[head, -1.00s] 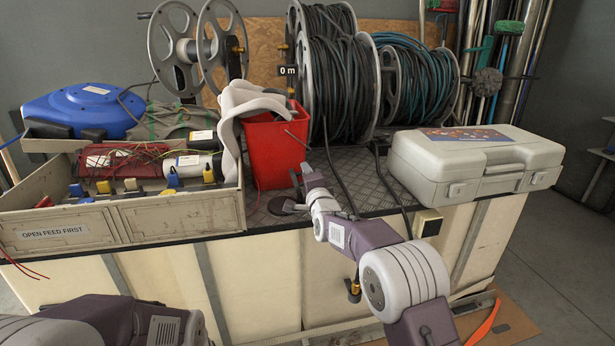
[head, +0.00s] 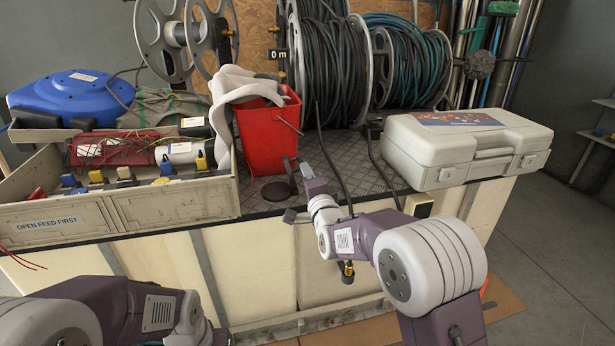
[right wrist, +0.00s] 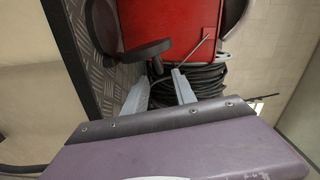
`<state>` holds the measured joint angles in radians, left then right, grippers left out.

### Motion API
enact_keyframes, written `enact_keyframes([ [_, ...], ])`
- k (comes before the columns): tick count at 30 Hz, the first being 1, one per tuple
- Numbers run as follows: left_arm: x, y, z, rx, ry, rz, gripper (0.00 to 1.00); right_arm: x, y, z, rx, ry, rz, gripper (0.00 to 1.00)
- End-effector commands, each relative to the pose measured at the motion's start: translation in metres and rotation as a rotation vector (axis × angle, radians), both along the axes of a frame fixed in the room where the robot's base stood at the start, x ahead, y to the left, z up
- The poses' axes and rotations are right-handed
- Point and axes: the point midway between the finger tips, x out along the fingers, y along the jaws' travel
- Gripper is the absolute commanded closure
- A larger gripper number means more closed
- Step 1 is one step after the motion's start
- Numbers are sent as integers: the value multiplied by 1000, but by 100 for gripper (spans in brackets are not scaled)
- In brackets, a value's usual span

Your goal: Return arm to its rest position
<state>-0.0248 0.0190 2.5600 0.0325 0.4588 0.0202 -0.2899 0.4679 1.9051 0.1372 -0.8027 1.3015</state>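My right arm (head: 430,265) reaches in from the lower right over the front edge of the bench. My right gripper (head: 300,195) is at that edge, in front of the red bucket (head: 268,135). In the right wrist view its two fingers (right wrist: 160,90) stand apart with nothing held between them.
An open parts tray (head: 170,207) lines the bench's left front. A grey case (head: 440,165) sits at the right end. Hose reels (head: 325,70) stand behind, with a hose hanging over the front edge. Floor (head: 560,260) at right is clear.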

Motion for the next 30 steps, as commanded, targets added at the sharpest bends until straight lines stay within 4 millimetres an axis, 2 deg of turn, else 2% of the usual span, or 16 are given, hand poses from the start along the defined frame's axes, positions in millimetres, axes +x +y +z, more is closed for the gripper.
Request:
enact_keyframes([
  [3,0,0,0,0,0,0,64,2,-7,2,1,-3,-12,67],
  [5,0,0,0,0,0,0,64,2,-20,17,8,-27,-33,67],
  [7,0,0,0,0,0,0,64,-5,-52,40,13,-53,-82,67],
  [8,0,0,0,0,0,0,64,-16,-72,40,3,-28,-109,67],
  [9,0,0,0,0,0,0,64,-33,-92,17,-66,69,-129,67],
  [10,0,0,0,0,0,0,64,-46,-102,-3,-134,149,-130,67],
  [14,0,0,0,0,0,0,64,-115,-128,-89,-448,473,-49,67],
  [15,0,0,0,0,0,0,64,-139,-132,-112,-536,564,-2,67],
  [18,0,0,0,0,0,0,64,-197,-138,-160,-724,755,149,67],
  [21,0,0,0,0,0,0,64,-252,-140,-194,-870,902,323,67],
  [24,0,0,0,0,0,0,64,-301,-139,-219,-990,1015,518,67],
  [27,0,0,0,0,0,0,64,-349,-140,-232,-1115,1093,767,67],
  [28,0,0,0,0,0,0,64,-358,-140,-233,-1157,1093,844,67],
  [29,0,0,11,0,1,0,64,-358,-140,-221,-1187,1073,876,67],
  [30,-1,0,36,0,2,0,64,-356,-140,-197,-1182,1073,865,67],
])
